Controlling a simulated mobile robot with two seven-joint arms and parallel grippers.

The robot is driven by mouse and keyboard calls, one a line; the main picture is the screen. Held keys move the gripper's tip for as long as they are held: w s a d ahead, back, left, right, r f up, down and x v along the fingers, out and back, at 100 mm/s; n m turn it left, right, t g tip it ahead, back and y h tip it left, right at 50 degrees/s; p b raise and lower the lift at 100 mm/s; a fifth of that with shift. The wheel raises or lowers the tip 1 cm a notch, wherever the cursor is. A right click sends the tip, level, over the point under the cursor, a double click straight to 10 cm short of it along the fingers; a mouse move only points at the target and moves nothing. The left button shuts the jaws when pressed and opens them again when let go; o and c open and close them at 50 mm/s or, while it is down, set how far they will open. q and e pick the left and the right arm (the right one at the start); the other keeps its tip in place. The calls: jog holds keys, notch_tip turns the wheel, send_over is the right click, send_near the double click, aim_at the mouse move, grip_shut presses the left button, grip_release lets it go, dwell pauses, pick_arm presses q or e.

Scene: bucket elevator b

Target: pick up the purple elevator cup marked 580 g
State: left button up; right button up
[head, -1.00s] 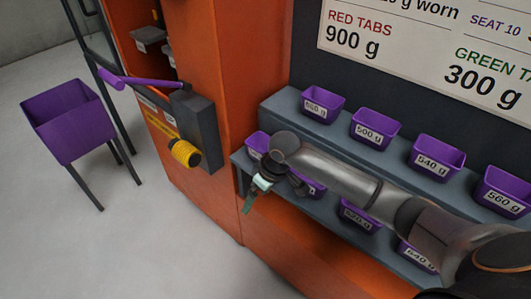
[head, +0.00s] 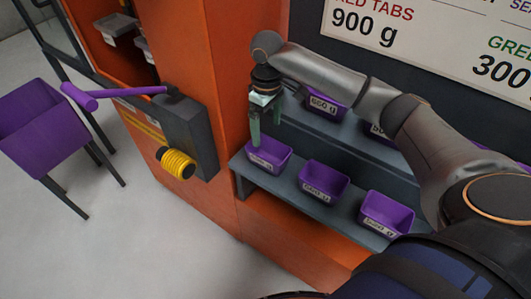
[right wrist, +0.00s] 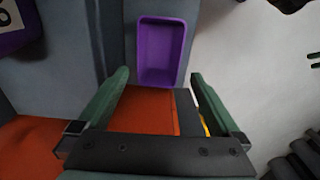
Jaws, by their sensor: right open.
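Purple cups with white weight labels stand on two grey shelf steps. The leftmost cup on the lower step (head: 268,157) has a label too small to read surely; it may be 580 g. My right gripper (head: 265,128) is open and empty, pointing down just above this cup, one finger overlapping its back rim in the picture. In the right wrist view an upright, empty purple cup (right wrist: 161,52) shows beyond and between the open fingertips (right wrist: 160,76), not gripped. My left gripper is not in view.
Two more purple cups (head: 323,182) (head: 386,213) stand to the right on the lower step. A cup (head: 325,105) on the upper step is close beside my right arm. An orange cabinet wall (head: 215,75), a grey box with a yellow grip (head: 177,163) and a purple bin (head: 40,130) are left.

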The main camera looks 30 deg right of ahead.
aim_at(268, 149)
jog(key=f, duration=0.9)
jog(key=shift+s+d+f, duration=0.1)
jog(key=shift+s+d, duration=0.05)
jog(key=shift+s, duration=0.05)
jog(key=shift+c, duration=0.2)
grip_shut()
